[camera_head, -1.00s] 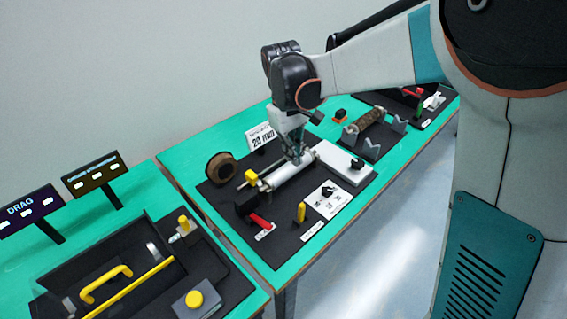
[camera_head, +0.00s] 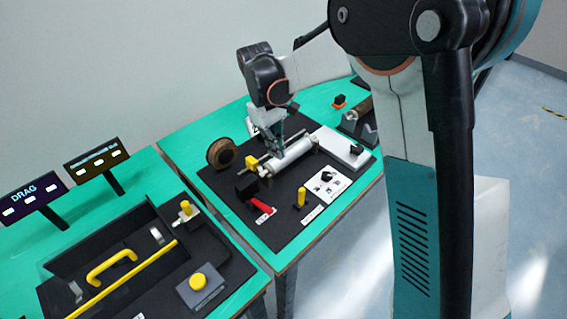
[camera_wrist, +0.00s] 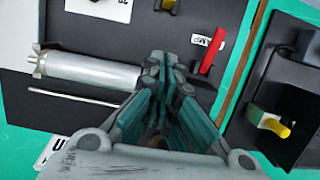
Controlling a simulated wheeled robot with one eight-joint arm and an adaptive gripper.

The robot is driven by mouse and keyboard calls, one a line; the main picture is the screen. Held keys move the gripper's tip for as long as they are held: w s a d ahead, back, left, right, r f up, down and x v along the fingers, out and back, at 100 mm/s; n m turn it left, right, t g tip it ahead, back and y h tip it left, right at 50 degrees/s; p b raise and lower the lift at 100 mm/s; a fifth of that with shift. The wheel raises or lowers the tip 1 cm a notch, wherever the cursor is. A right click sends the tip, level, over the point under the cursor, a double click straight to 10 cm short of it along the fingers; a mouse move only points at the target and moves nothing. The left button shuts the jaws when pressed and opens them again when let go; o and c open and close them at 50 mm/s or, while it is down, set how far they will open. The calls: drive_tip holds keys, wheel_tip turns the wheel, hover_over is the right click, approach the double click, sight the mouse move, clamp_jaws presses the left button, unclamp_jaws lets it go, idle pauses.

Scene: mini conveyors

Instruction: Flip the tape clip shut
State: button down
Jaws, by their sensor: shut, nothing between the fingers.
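My gripper (camera_head: 277,150) is shut and empty, pointing down at the silver roller (camera_head: 293,154) on the black board. In the wrist view my gripper (camera_wrist: 160,68) covers one end of the roller (camera_wrist: 90,73). A yellow block (camera_head: 252,161) sits at the roller's left end, by a thin rod. It is hidden behind my fingers in the wrist view. A brown tape roll (camera_head: 221,154) stands at the board's back left. No part is plainly marked as the tape clip, and I cannot tell its position. Whether my fingertips touch anything is unclear.
A red lever (camera_head: 260,204) on a black block is in front, also in the wrist view (camera_wrist: 212,51). A yellow knob (camera_head: 300,197), a white panel (camera_head: 328,187) and a white box (camera_head: 345,148) stand to the right. A neighbouring left table holds a yellow button (camera_head: 197,281).

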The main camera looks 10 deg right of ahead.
sight(301, 197)
drive_tip(key=b+x, duration=0.2)
drive_tip(key=x, duration=0.6)
drive_tip(key=shift+f+b, duration=0.15)
drive_tip(key=shift+b, duration=0.2)
drive_tip(key=shift+s+d+f+b, duration=0.25)
drive_tip(key=shift+s+d, duration=0.2)
drive_tip(key=shift+s, duration=0.15)
drive_tip(key=shift+s+d+f+b, duration=0.15)
drive_tip(key=shift+s+d+b, duration=0.1)
drive_tip(key=shift+s+d, duration=0.3)
drive_tip(key=shift+s+d+r, duration=0.1)
drive_tip(key=shift+s+d, duration=0.25)
drive_tip(key=shift+s, duration=0.2)
drive_tip(key=shift+s+d+r+t+y, duration=0.1)
drive_tip(key=shift+s+d+t+y, duration=0.05)
drive_tip(key=shift+t+y, duration=0.3)
drive_tip(key=shift+s+d+r+t+y, duration=0.15)
drive_tip(key=shift+s+d+t+y, duration=0.1)
drive_tip(key=shift+t+y, duration=0.4)
